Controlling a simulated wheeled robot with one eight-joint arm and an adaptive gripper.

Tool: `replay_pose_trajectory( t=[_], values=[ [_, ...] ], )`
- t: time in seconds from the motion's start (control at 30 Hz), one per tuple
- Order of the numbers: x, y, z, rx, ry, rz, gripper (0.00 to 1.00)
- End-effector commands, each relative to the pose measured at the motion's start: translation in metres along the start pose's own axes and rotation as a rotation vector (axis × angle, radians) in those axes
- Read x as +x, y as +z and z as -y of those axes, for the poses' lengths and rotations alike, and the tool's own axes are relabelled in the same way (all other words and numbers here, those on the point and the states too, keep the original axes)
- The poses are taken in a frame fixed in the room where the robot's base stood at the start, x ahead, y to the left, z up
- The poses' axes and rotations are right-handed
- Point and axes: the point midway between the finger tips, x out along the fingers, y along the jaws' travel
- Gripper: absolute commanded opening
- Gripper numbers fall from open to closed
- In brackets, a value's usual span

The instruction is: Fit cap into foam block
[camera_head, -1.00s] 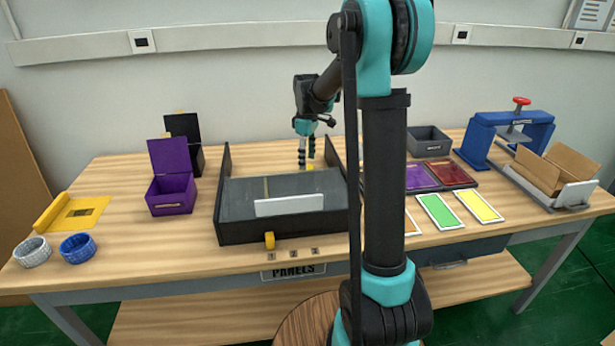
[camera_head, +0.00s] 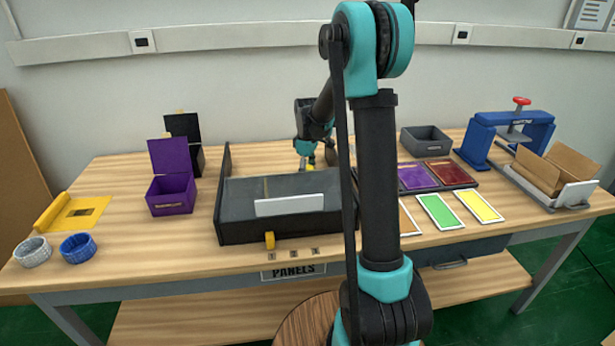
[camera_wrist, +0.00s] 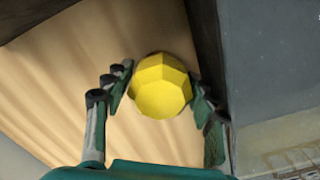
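A yellow faceted cap (camera_wrist: 161,86) stands between the two fingers of my gripper (camera_wrist: 160,82) in the wrist view. One finger is close on each side of it; whether they press on it I cannot tell. In the head view, the yellow cap (camera_head: 309,167) shows small behind the back edge of the dark tray, with my gripper (camera_head: 307,160) right at it. The fingertips there are small and partly hidden by the tray and my arm. I cannot make out a foam block for certain in either view.
The dark tray (camera_head: 235,232) with raised walls stands close beside my gripper. A purple open box (camera_head: 171,193) is left, with a black box (camera_head: 187,130) behind. Right are coloured panels (camera_head: 439,211), a grey bin (camera_head: 427,141) and a blue press (camera_head: 480,143).

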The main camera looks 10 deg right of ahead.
Motion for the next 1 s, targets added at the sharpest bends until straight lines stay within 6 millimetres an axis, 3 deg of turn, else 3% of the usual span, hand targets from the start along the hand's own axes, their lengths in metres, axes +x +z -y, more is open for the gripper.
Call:
replay_pose_trajectory(
  t=[0.03,0.3,0.67,1.0],
  values=[
    [0.000,0.000,0.000,0.000,0.000,0.000,0.47],
    [0.000,0.000,0.000,0.000,0.000,0.000,0.17],
    [-0.009,0.000,0.000,0.000,0.000,0.000,0.16],
    [-0.062,0.000,0.000,0.000,0.000,0.000,0.16]
  ],
)
